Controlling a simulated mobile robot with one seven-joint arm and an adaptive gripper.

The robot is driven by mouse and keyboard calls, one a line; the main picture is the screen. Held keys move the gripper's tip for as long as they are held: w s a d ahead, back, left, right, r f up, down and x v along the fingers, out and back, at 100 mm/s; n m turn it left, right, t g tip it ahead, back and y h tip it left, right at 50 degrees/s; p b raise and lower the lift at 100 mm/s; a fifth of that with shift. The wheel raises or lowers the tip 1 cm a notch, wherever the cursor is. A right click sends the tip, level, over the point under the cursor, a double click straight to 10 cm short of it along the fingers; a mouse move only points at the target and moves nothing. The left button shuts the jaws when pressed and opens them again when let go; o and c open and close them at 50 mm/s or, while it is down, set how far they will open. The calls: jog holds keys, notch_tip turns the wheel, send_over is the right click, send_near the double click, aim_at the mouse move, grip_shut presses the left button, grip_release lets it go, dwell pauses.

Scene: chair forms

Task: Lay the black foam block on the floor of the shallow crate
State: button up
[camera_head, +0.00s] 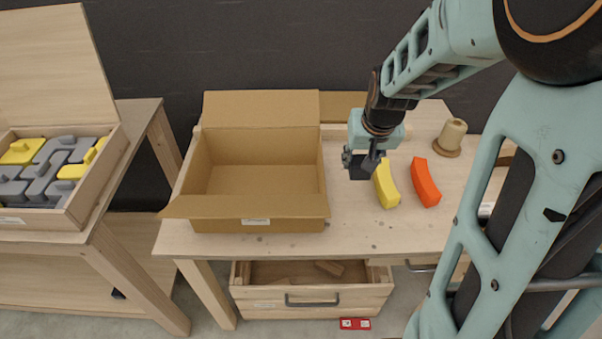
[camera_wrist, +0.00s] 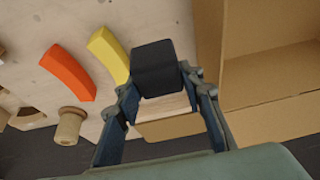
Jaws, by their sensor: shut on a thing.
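The black foam block (camera_head: 361,168) is held in my gripper (camera_head: 366,156) above the table, left of the yellow curved piece. In the wrist view, the block (camera_wrist: 158,66) sits between the fingertips (camera_wrist: 160,82), with bare table beyond it. A low tan, box-like thing (camera_head: 341,106) stands at the back of the table behind my gripper, mostly hidden by the arm. It also shows between the fingers in the wrist view (camera_wrist: 168,127); I cannot tell for sure whether it is the shallow crate. The block is apart from it.
An open, empty cardboard box (camera_head: 253,208) stands left of my gripper, flaps spread. A yellow curved piece (camera_head: 386,184), an orange one (camera_head: 426,182) and a wooden spool (camera_head: 451,138) lie to the right. Below is an open drawer (camera_head: 312,300); a wooden case (camera_head: 97,175) is at left.

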jog(key=b, duration=0.4)
send_over(352, 196)
jog(key=s, duration=0.2)
notch_tip(352, 196, down, 4)
jog(key=f, duration=0.1)
notch_tip(352, 196, down, 9)
jog(key=shift+f+b, duration=0.15)
jog(key=shift+b, duration=0.25)
jog(key=shift+f, duration=0.1)
jog(key=shift+f, duration=0.2)
jog(key=o, duration=0.7)
jog(key=shift+r, duration=0.1)
jog(key=shift+o, duration=0.2)
jog(key=shift+r, duration=0.15)
